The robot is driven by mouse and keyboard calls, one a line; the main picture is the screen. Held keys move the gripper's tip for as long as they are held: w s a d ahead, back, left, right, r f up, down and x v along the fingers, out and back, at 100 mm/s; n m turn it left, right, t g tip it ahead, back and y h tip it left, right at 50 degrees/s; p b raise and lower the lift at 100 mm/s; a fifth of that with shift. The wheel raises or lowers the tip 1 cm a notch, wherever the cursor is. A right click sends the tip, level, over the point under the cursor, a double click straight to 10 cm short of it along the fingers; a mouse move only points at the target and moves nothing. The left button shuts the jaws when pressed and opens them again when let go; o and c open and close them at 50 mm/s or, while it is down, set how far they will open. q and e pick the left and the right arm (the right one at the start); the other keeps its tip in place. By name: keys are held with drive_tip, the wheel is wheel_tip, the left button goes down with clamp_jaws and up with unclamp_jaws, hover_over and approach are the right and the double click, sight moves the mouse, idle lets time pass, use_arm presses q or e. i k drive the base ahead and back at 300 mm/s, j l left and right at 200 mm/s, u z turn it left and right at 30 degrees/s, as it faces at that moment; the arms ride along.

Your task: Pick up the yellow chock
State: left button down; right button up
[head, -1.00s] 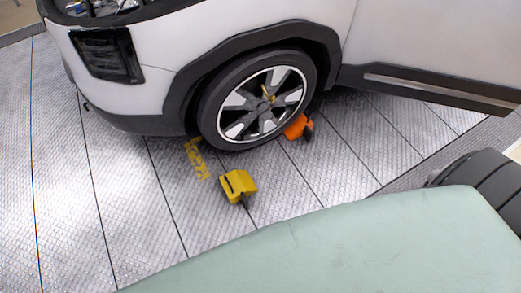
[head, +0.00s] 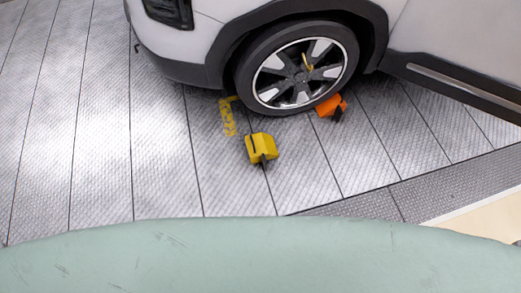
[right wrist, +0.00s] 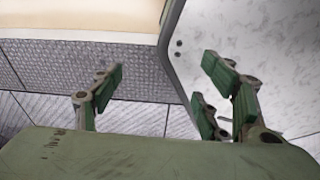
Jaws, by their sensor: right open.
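The yellow chock (head: 262,148) sits on the metal plank floor in the head view, in front of the car's wheel and apart from it. A dark part shows on its near side. My right gripper (right wrist: 158,95) is open and empty in the right wrist view, with its green-padded fingers spread wide. The chock does not show in that view. Neither gripper shows in the head view.
A white car with its wheel (head: 297,68) stands at the back. An orange chock (head: 331,107) is by the wheel's right side. Yellow floor marking (head: 228,116) lies left of the yellow chock. The floor at left is clear.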

sight(262, 148)
drive_tip(key=i+l+u, duration=0.4)
drive_tip(key=l, duration=0.2)
drive_tip(key=l+u, duration=0.2)
drive_tip(key=l, duration=0.15)
drive_tip(key=i+l+u, duration=0.2)
drive_tip(key=l, duration=0.15)
drive_tip(key=k, duration=0.1)
